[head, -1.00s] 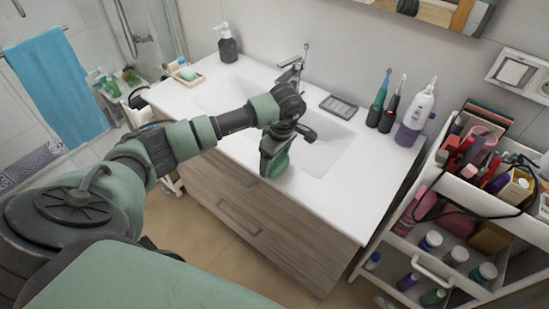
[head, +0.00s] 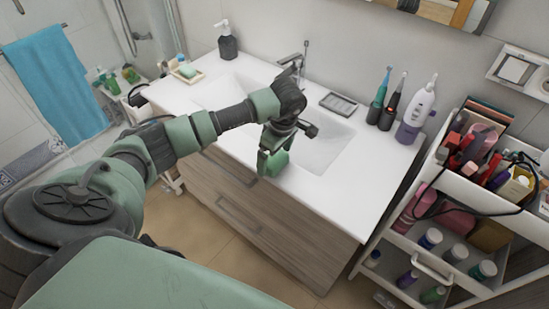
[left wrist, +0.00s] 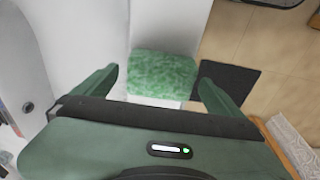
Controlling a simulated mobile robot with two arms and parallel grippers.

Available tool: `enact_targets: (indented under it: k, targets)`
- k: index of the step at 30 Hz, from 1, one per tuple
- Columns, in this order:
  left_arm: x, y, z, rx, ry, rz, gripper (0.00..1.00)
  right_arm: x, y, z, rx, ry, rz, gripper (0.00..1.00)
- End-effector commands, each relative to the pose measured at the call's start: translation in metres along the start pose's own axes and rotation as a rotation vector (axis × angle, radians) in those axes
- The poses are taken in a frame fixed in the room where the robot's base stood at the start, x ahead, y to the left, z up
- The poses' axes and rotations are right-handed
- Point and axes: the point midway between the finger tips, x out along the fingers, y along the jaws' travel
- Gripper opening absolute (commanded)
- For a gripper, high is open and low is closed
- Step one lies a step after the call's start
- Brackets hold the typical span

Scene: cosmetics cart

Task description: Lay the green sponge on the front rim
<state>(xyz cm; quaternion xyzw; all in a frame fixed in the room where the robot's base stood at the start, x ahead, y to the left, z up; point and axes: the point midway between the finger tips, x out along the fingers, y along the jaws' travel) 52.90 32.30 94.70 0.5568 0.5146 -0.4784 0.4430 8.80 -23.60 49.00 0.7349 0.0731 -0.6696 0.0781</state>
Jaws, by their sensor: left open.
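The green sponge (left wrist: 162,76) lies flat on the white front rim (left wrist: 172,27) of the washbasin counter in the left wrist view. My left gripper (left wrist: 159,79) is open, with one finger on either side of the sponge and a visible gap at each side. In the head view my left gripper (head: 271,164) points down at the counter's front edge, before the basin. The sponge cannot be told apart from the green gripper there. My right gripper is not in view.
The basin (head: 318,150) and tap (head: 291,66) are behind the gripper. Toothbrushes and a white bottle (head: 415,112) stand at the counter's right. A loaded cart (head: 440,170) is further right.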

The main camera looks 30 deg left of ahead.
Motion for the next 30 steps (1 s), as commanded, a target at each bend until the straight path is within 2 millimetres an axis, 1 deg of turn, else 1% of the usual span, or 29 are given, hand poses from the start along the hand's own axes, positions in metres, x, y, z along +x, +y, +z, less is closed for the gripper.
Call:
enact_targets:
  k: [1, 6, 12, 15, 18, 21, 30]
  targets:
    - [-0.006, 0.002, 0.000, 0.002, 0.001, 0.006, 0.98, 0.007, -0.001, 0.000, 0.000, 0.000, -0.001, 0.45]
    - [-0.043, 0.002, 0.000, 0.002, 0.001, 0.007, 0.98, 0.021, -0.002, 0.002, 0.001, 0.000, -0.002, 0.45]
    - [-0.084, 0.001, 0.000, 0.000, 0.001, 0.005, 0.98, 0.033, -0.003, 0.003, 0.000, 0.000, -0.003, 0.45]
    - [-0.097, 0.001, 0.000, 0.000, 0.001, 0.003, 0.98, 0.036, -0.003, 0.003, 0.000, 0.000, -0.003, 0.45]
    - [-0.106, 0.000, 0.000, 0.000, 0.000, 0.002, 0.98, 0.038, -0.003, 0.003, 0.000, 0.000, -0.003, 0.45]
    - [-0.109, 0.000, 0.000, 0.000, 0.001, -0.001, 0.98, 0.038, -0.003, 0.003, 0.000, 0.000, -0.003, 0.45]
    - [-0.110, 0.000, 0.000, 0.000, 0.000, -0.001, 0.98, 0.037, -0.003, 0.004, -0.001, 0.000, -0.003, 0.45]
